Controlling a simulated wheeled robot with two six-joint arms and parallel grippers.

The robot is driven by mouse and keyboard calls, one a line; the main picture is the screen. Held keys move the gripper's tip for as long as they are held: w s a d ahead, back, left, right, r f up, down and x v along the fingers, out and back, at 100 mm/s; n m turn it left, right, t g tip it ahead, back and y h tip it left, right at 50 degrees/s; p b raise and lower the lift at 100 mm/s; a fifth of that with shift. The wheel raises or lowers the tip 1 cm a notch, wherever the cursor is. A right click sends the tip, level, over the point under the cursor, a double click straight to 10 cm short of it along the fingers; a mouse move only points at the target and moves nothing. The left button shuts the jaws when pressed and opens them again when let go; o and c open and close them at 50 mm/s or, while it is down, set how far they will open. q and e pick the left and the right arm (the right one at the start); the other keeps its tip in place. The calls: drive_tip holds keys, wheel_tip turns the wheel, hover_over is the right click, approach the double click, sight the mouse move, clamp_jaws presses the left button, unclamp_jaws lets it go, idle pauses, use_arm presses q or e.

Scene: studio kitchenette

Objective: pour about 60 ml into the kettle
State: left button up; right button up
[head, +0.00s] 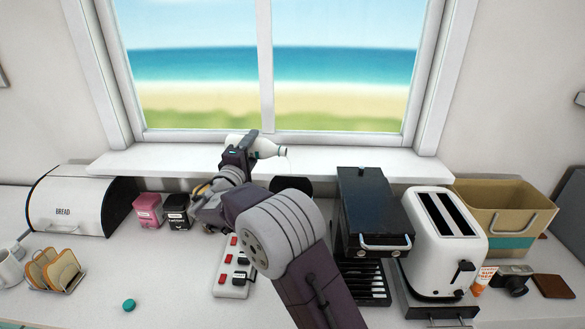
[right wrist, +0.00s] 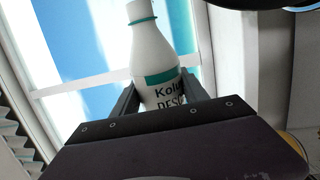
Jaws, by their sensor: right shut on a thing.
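My right gripper (head: 242,148) is shut on a white bottle (head: 268,148) with a teal band and dark lettering. The bottle lies almost level, its mouth to the right, above the counter before the window sill. A faint thin line shows below its mouth; I cannot tell for sure that it is liquid. The bottle also shows between the fingers in the right wrist view (right wrist: 155,55). A dark rounded thing (head: 291,184) below the mouth may be the kettle; my right arm hides most of it. My left gripper is not in view.
A black machine (head: 372,205), a white toaster (head: 440,240) and a tan basket (head: 500,205) stand to the right. A power strip (head: 236,268), two small boxes, a bread bin (head: 75,200) and a toast rack are left. A teal cap (head: 129,305) lies in front.

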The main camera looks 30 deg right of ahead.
drive_tip(key=shift+r+m+b, duration=0.6)
drive_tip(key=shift+m+b, duration=0.2)
drive_tip(key=shift+b, duration=0.5)
idle(0.6)
drive_tip(key=p, duration=0.2)
drive_tip(key=n+p, duration=0.1)
drive_tip(key=p, duration=0.1)
drive_tip(key=shift+a+r, duration=0.1)
drive_tip(key=shift+r, duration=0.2)
drive_tip(key=shift+w+f+n+p, duration=0.15)
drive_tip(key=shift+f+n+p, duration=0.5)
drive_tip(key=shift+n+p, duration=0.35)
drive_tip(key=shift+f+b, duration=0.3)
drive_tip(key=shift+f, duration=0.5)
drive_tip(key=n+p, duration=0.1)
drive_tip(key=p, duration=0.2)
drive_tip(key=shift+w+a+f+n+y+p, duration=0.2)
drive_tip(key=shift+f+n+y+p, duration=0.1)
drive_tip(key=shift+f+n, duration=0.1)
drive_tip(key=shift+a+f, duration=0.1)
drive_tip(key=shift+f, duration=0.1)
drive_tip(key=shift+w+a+f+n, duration=0.1)
drive_tip(key=shift+f+n, duration=0.25)
drive_tip(key=shift+n, duration=0.05)
